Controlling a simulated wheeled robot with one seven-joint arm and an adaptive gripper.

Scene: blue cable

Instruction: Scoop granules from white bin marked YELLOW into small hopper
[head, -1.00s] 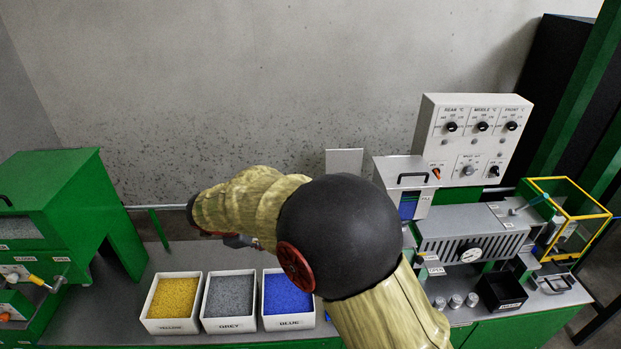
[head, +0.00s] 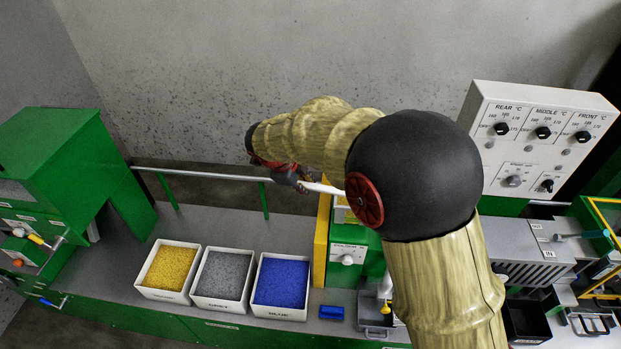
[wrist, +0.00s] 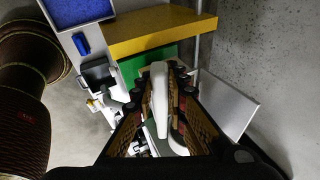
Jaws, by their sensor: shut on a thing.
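The white bin of yellow granules (head: 152,292) stands leftmost of three bins on the bench; its front label is too small to read now. My gripper (head: 290,178) is up over the back of the bench, right of the bins and above the green machine with the yellow panel. In the wrist view my gripper (wrist: 160,92) is shut on a white, long-handled thing, apparently the scoop (wrist: 158,78). Its pale end also shows in the head view (head: 322,187). Whether it holds granules cannot be seen. I cannot make out the small hopper for certain; my arm covers part of the machines.
The grey bin (head: 217,304) and blue bin (head: 278,313) stand beside the yellow one. A yellow panel (head: 321,240) and green machine (head: 372,262) rise right of them. A blue block (head: 331,312) lies near the front edge. A rail (head: 210,176) runs behind.

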